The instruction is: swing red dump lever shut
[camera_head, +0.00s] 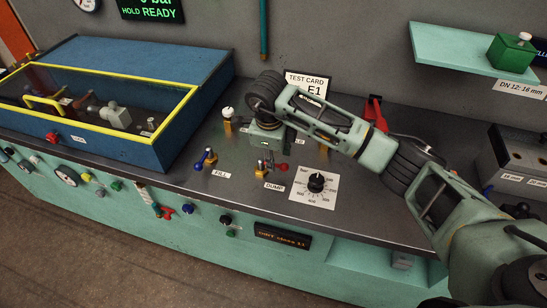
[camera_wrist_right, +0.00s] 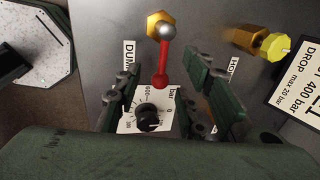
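The red dump lever (camera_head: 278,167) sits on a brass fitting beside the DUMP label (camera_head: 274,186) on the grey bench top. In the right wrist view the red lever (camera_wrist_right: 162,67) runs from a round metal pivot on a brass hex nut (camera_wrist_right: 160,22) toward the gripper. My right gripper (camera_wrist_right: 163,92) is open, with one dark green finger on each side of the lever's free end and a visible gap to both. In the head view the right gripper (camera_head: 267,146) hangs just behind and above the lever, hiding part of the fittings. My left gripper is not in view.
A blue lever (camera_head: 207,159) by the FILL label stands left of the dump lever. A dial knob (camera_head: 316,182) on a white plate is at its right. A blue box with yellow rim (camera_head: 150,84) fills the left. A red stand (camera_head: 375,110) is behind my right arm.

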